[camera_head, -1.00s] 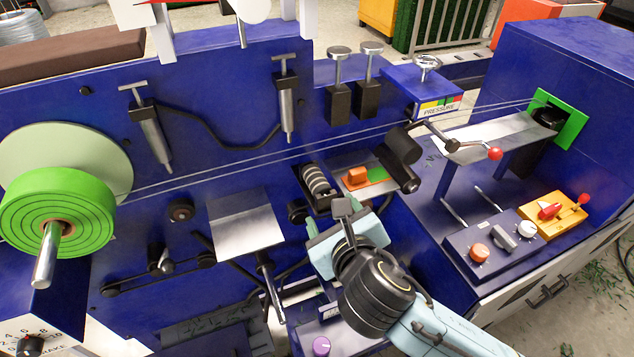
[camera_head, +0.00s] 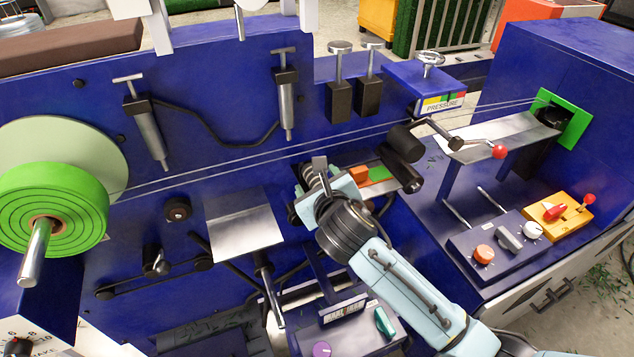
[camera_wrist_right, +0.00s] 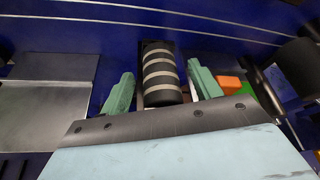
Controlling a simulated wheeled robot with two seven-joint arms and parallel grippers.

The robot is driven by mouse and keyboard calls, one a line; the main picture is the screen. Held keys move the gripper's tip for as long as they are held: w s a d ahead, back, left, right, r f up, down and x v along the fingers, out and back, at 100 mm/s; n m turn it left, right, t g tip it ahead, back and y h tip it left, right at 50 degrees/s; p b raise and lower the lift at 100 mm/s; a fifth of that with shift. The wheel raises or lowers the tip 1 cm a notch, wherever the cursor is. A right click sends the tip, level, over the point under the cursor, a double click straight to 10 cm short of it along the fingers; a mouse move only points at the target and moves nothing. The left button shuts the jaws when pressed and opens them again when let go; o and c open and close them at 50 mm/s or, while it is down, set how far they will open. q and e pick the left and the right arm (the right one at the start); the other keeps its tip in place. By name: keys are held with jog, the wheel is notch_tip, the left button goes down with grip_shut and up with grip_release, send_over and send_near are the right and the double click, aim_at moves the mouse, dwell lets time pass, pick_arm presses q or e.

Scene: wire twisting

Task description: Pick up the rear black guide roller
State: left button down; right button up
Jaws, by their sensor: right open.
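A black roller with pale bands (camera_wrist_right: 161,72) sits in a dark holder on the blue machine. In the head view it (camera_head: 307,177) is partly hidden behind my right gripper (camera_head: 322,174). In the right wrist view the green fingers of my right gripper (camera_wrist_right: 161,84) are apart, one on each side of the banded roller, with gaps visible. My left gripper is not in view.
An orange block (camera_head: 358,174) and a green strip lie just right of the gripper. A metal plate (camera_head: 243,224) is to the left. Thin wires (camera_head: 220,167) run across behind the gripper. A lever with a red ball (camera_head: 499,152) stands to the right.

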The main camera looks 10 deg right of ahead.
jog(key=c, duration=1.1)
jog(key=shift+r, duration=0.1)
jog(key=shift+c, duration=0.2)
